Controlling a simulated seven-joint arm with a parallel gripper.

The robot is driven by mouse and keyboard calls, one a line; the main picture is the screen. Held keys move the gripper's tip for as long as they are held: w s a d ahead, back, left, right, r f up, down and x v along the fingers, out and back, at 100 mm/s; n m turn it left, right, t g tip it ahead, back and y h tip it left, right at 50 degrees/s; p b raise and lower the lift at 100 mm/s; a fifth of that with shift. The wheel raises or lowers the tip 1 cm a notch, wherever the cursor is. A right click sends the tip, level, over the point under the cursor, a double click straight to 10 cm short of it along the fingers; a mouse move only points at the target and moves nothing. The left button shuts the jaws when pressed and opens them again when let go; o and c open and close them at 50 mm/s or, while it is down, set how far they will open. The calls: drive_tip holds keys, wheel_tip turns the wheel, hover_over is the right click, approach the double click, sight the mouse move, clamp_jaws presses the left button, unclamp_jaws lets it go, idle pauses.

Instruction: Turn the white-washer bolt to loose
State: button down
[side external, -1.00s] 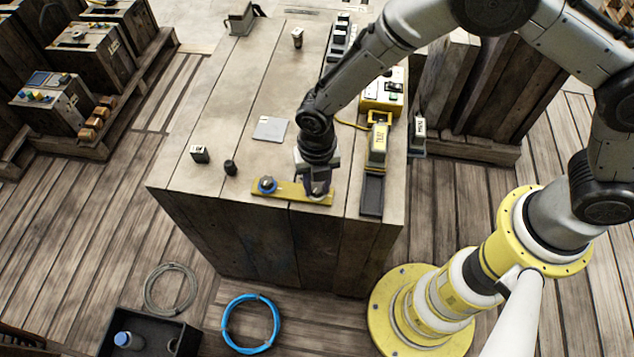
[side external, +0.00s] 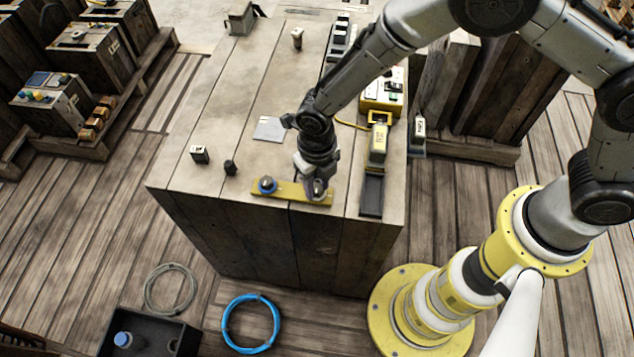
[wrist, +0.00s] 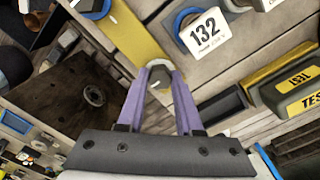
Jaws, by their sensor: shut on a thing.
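A yellow plate (side external: 291,192) lies near the front edge of the wooden bench. The blue-washer bolt (side external: 267,184) stands at its left end. My gripper (side external: 317,190) points down over its right end. In the wrist view, my two purple fingers (wrist: 161,78) are shut on the grey head of the white-washer bolt (wrist: 158,86). A pale washer rim shows around the head, between the fingertips. The yellow plate (wrist: 138,35) runs up and left from there, with the blue-washer bolt (wrist: 92,6) cut off at the top edge. The bolt's turn marking cannot be read.
A black tray (side external: 371,196) and a yellow-grey tester (side external: 378,146) stand right of the plate. A small dark knob (side external: 230,168), a labelled block (side external: 199,154) and a pale square card (side external: 269,130) are to the left and behind. The bench's left side is mostly clear.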

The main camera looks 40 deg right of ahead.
sight(317, 187)
drive_tip(key=shift+s+d+f, duration=0.1)
drive_tip(key=shift+d+f, duration=0.05)
drive_tip(key=shift+f, duration=0.05)
drive_tip(key=c, duration=0.6)
unclamp_jaws()
drive_tip(key=shift+o, duration=0.2)
drive_tip(key=shift+r, duration=0.1)
drive_tip(key=shift+r, duration=0.55)
wheel_tip(317, 187, up, 13)
drive_tip(key=shift+f, duration=0.15)
